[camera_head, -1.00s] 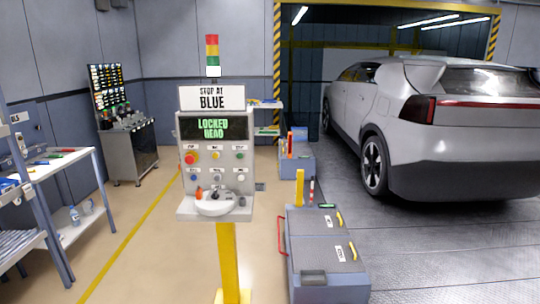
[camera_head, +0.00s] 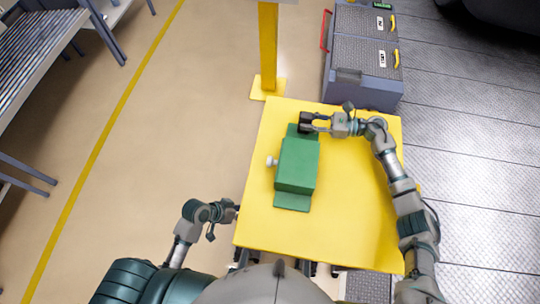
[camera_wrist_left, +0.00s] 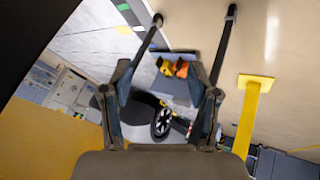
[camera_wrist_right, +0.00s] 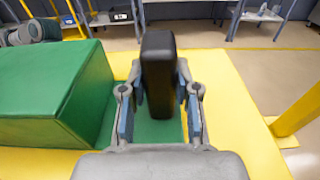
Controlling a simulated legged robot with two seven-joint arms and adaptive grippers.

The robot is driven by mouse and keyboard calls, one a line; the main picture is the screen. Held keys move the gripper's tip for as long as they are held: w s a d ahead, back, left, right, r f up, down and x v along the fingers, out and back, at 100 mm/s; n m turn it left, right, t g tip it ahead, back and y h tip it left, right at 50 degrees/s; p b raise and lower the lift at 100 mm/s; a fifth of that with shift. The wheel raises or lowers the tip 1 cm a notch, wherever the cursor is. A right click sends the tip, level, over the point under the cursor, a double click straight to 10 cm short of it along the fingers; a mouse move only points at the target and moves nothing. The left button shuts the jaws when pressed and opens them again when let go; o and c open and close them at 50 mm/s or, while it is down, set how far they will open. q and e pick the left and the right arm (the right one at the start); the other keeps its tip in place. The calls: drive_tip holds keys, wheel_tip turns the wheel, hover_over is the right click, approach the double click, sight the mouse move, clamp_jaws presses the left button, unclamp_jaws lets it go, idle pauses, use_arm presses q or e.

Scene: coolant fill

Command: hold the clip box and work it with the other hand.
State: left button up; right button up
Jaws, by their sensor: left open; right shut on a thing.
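The clip box is a green box (camera_head: 298,163) on a green base plate, on top of a yellow table (camera_head: 350,200). A pale round knob (camera_head: 271,162) sticks out of its left side. A black upright block (camera_head: 305,121) stands at its far end. My right gripper (camera_head: 315,122) reaches in from the right and is shut on this block. In the right wrist view the black block (camera_wrist_right: 158,75) sits between the fingers, with the green box (camera_wrist_right: 55,95) at left. My left gripper (camera_head: 238,208) is by the table's left edge, apart from the box; its fingers are open and empty in the left wrist view (camera_wrist_left: 195,18).
A yellow post (camera_head: 268,50) on a foot plate stands just beyond the table. A grey case with yellow handles (camera_head: 362,60) is at far right. A rack (camera_head: 40,50) is at upper left. The floor left of the table is clear.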

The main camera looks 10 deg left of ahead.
use_arm(q)
wheel_tip(320, 180, up, 2)
drive_tip(key=w+m+g+h, duration=0.2)
drive_tip(key=w+h, duration=0.1)
drive_tip(key=m+g+h, duration=0.1)
drive_tip(key=m+h, duration=0.8)
drive_tip(key=m, duration=0.2)
approach(270, 161)
drive_tip(key=d, duration=0.3)
drive_tip(key=d+f, duration=0.1)
drive_tip(key=d, duration=0.2)
drive_tip(key=w+d, duration=0.1)
drive_tip(key=d, duration=0.2)
drive_tip(key=shift+d+f, duration=0.15)
drive_tip(key=shift+d, duration=0.2)
